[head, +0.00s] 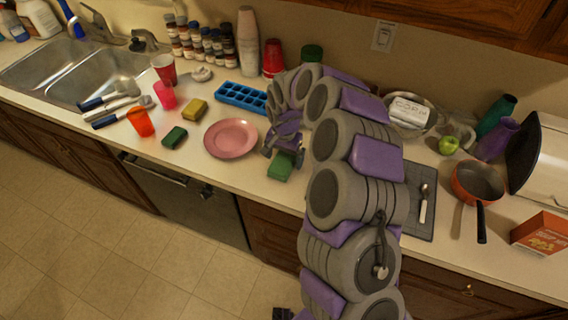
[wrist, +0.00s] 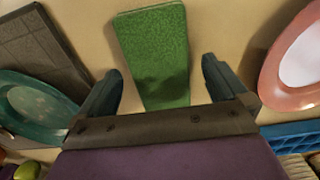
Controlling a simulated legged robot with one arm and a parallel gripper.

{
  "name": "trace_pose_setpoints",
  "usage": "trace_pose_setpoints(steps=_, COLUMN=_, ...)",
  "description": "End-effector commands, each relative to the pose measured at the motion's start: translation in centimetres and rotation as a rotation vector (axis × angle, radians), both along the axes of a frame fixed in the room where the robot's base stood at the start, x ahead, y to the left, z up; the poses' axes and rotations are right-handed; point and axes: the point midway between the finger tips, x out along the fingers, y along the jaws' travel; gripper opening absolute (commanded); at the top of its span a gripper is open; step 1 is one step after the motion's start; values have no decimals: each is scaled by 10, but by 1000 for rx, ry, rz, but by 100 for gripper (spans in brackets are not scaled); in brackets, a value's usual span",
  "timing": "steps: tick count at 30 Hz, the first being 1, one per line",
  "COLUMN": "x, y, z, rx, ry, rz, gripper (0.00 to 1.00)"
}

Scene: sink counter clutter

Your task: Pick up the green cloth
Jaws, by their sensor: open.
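The green cloth (head: 280,166) is a flat, roughly rectangular piece lying on the counter, right of the pink plate in the head view. In the wrist view the green cloth (wrist: 154,55) lies ahead of and between the fingers, its near end close to the gripper's palm edge. My gripper (head: 285,148) is over the counter at the cloth's far end. In the wrist view my gripper (wrist: 162,85) is open, with one dark finger on each side of the cloth and a gap to both. Part of the cloth's near end is hidden by the gripper body.
The pink plate (head: 231,138) is close on the left, and a blue ice tray (head: 241,97) is behind it. A teal dish (wrist: 35,105) and a grey mat (wrist: 40,50) lie on the other side. A dark green sponge (head: 174,138) lies farther left.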

Motion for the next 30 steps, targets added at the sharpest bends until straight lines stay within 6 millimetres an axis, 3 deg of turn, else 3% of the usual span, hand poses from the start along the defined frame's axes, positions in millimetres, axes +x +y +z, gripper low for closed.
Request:
trace_pose_setpoints(steps=3, x=-1, y=1, z=-14, rx=-2, ry=0, rz=2, gripper=100)
trace_pose_setpoints(steps=10, x=-1, y=1, z=-15, rx=-2, ry=0, rz=2, gripper=100)
trace_pose_setpoints(steps=26, x=-1, y=0, z=-15, rx=-2, ry=1, rz=1, gripper=49)
trace_pose_setpoints(steps=30, x=-1, y=0, z=-15, rx=-2, ry=1, rz=1, gripper=47)
